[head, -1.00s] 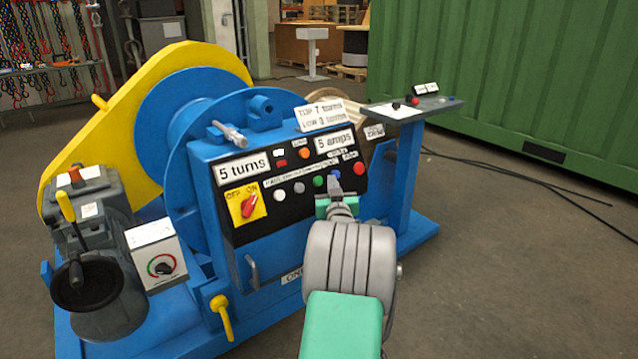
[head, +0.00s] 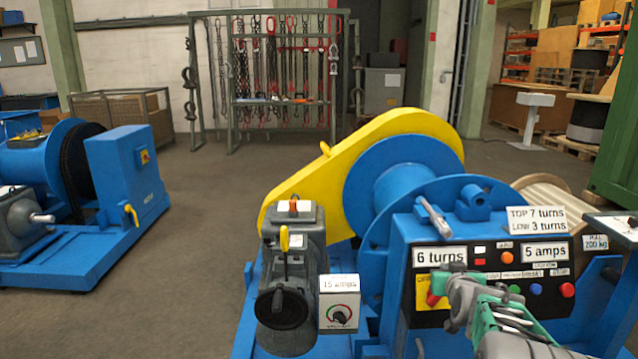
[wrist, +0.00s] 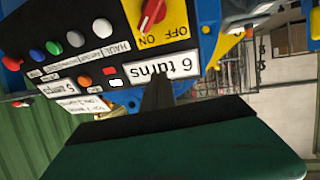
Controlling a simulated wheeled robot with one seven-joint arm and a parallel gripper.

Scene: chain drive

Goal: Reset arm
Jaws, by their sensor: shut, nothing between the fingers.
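The blue winch's control panel (head: 486,255) is at the lower right of the head view. Its displays read 6 turns (head: 440,256) and 5 amps (head: 543,252). My gripper (head: 446,278) is in front of the panel's left part and hides some of the yellow switch plate and several buttons. In the wrist view the panel is upside down, and my gripper's dark fingers (wrist: 158,90) are shut and empty, below the 6 turns display. The red rotary switch (wrist: 152,14) shows there on its yellow OFF/ON plate. Whether the fingers touch the panel is unclear.
A box with a dial (head: 340,304) marked 15 amps and a grey unit with a yellow-handled lever (head: 285,240) stand left of the panel. A side shelf (head: 615,226) is at right. Another blue winch (head: 125,180) is at far left. Open floor lies between the winches.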

